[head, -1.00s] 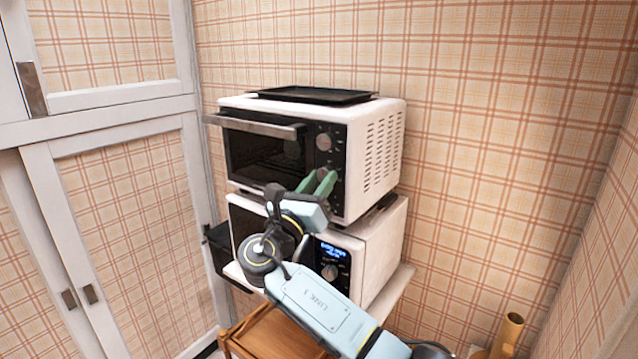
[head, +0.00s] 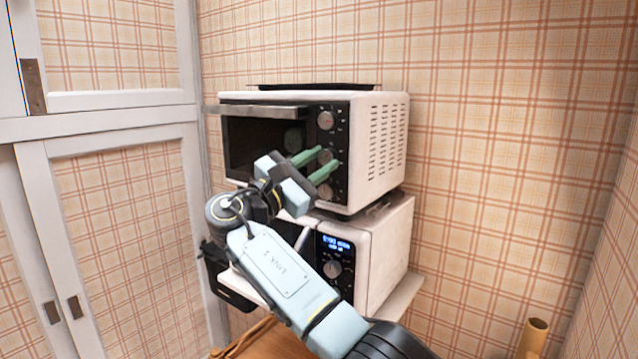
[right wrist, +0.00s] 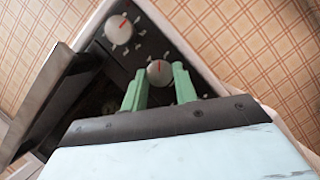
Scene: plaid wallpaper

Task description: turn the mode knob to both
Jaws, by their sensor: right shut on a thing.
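The white toaster oven (head: 376,150) stands on a second appliance, with a column of knobs on its dark front panel. The top knob (head: 326,120) is free; it also shows in the right wrist view (right wrist: 119,28). The middle knob (head: 326,157) sits between the green fingertips of my right gripper (head: 328,158). In the right wrist view this pale knob (right wrist: 160,72) bears a red mark, and the fingers (right wrist: 159,84) are shut on its two sides. A lower knob (head: 325,191) is free. Knob labels are too small to read. My left gripper is out of view.
A microwave-like appliance (head: 385,255) with a lit blue display is below the oven. A black tray (head: 312,87) lies on the oven. The oven door handle (head: 258,111) juts out left of the knobs. A white cabinet (head: 125,230) stands at the left.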

